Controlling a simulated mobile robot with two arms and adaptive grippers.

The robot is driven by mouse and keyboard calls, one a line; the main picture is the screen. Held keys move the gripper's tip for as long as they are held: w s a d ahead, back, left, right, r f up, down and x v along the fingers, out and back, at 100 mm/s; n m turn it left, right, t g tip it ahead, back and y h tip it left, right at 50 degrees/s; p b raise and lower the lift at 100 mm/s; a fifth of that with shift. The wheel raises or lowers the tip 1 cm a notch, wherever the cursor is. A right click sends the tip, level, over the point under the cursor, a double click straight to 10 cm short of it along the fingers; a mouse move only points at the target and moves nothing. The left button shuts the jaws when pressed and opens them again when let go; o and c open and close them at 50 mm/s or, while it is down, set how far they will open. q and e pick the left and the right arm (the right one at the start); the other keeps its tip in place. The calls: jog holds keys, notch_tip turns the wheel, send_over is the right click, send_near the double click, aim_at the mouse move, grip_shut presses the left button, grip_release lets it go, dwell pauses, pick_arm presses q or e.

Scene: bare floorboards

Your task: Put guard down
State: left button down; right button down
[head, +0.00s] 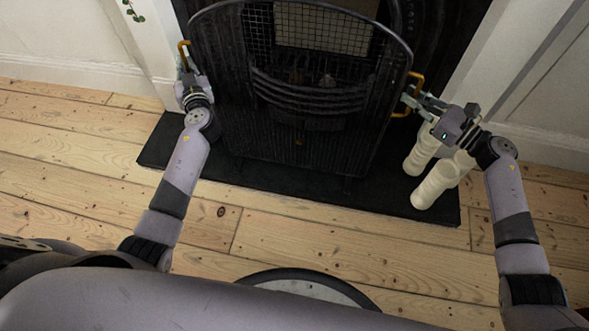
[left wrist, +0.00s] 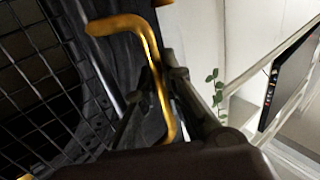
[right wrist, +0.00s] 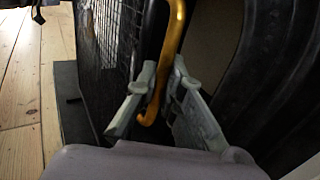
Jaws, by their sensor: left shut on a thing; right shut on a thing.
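The guard (head: 290,125) is a black mesh fireplace screen with an arched top and a brass handle on each side. It stands upright in front of the fireplace, over the dark hearth. My left gripper (head: 186,72) is shut on the left brass handle (head: 183,52), which also shows in the left wrist view (left wrist: 150,62). My right gripper (head: 411,98) is shut on the right brass handle (head: 416,80); in the right wrist view the handle (right wrist: 175,45) passes between the fingers. I cannot tell whether the guard's bottom edge touches the hearth.
The black hearth slab (head: 300,192) lies on the floorboards. White fireplace surround (head: 150,45) flanks both sides. A green plant (head: 133,10) shows at the top left. The hearth's front strip is bare.

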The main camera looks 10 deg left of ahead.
pick_arm(q)
jog(key=c, duration=1.7)
grip_release()
pick_arm(e)
jog(key=c, duration=1.7)
grip_release()
jog(key=shift+d, duration=0.1)
pick_arm(q)
jog(key=v, duration=1.2)
pick_arm(e)
jog(key=v, duration=1.2)
pick_arm(q)
jog(key=shift+a, duration=0.1)
